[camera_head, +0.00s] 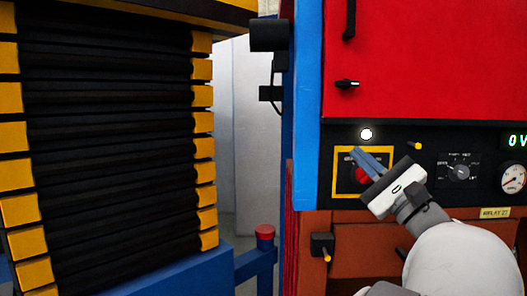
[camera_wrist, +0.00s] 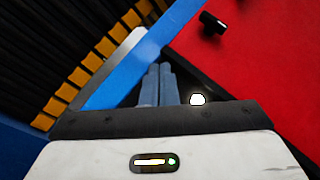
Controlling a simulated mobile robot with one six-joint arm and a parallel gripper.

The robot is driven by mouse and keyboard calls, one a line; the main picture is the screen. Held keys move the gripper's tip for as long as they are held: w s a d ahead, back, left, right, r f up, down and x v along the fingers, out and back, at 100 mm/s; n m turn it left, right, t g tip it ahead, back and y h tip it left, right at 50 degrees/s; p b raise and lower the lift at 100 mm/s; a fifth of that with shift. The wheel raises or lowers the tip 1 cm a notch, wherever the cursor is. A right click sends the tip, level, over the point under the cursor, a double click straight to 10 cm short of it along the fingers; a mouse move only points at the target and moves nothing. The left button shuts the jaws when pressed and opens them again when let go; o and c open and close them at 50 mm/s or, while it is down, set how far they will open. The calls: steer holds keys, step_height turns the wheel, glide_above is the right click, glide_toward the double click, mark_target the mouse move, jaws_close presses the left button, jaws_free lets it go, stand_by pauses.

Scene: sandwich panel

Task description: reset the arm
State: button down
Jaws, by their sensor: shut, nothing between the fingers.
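My gripper (camera_head: 359,152) is in front of the black control panel (camera_head: 437,181), with its blue-grey fingers together and nothing between them. The fingers are over a yellow-framed square (camera_head: 337,181) that holds a red knob (camera_head: 362,175), partly hidden by the gripper. I cannot tell whether the fingers touch the panel. In the wrist view the closed fingers (camera_wrist: 159,72) point up the picture, beside a lit white lamp (camera_wrist: 197,99). The lamp also shows in the head view (camera_head: 366,134), just above the yellow frame.
A red cabinet door (camera_head: 425,60) with black handles is above the panel. A rotary dial (camera_head: 460,171), a gauge (camera_head: 514,178) and a green display (camera_head: 516,141) are to the right. A blue post (camera_head: 307,100) and a black-and-yellow stack (camera_head: 110,130) stand left.

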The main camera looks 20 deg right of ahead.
stand_by(0.3)
steer(key=w+a+f+n+g+y+p, duration=0.2)
steer(key=a+f+n+g+p, duration=0.15)
steer(key=a+f+g, duration=0.45)
steer(key=w+a+f+n+g+y+p, duration=0.2)
steer(key=a+f+n+g+y+p, duration=0.15)
steer(key=a, duration=0.85)
steer(key=s+a+f+n+g+h+p, duration=0.3)
steer(key=s+a+f+n+g, duration=0.3)
steer(key=s+f+g, duration=0.1)
steer(key=s+d+f+n+g+h+p, duration=0.2)
steer(key=s+f+n+h+p, duration=0.1)
steer(key=n+h, duration=0.4)
steer(key=s+n+p, duration=0.1)
steer(key=s+n, duration=0.1)
steer(key=shift+s+d+f+n, duration=0.2)
steer(key=shift+s+f+n, duration=0.1)
steer(key=shift+s+n, duration=0.1)
steer(key=shift+d+g+h, duration=0.1)
steer(key=shift+g+h, duration=0.15)
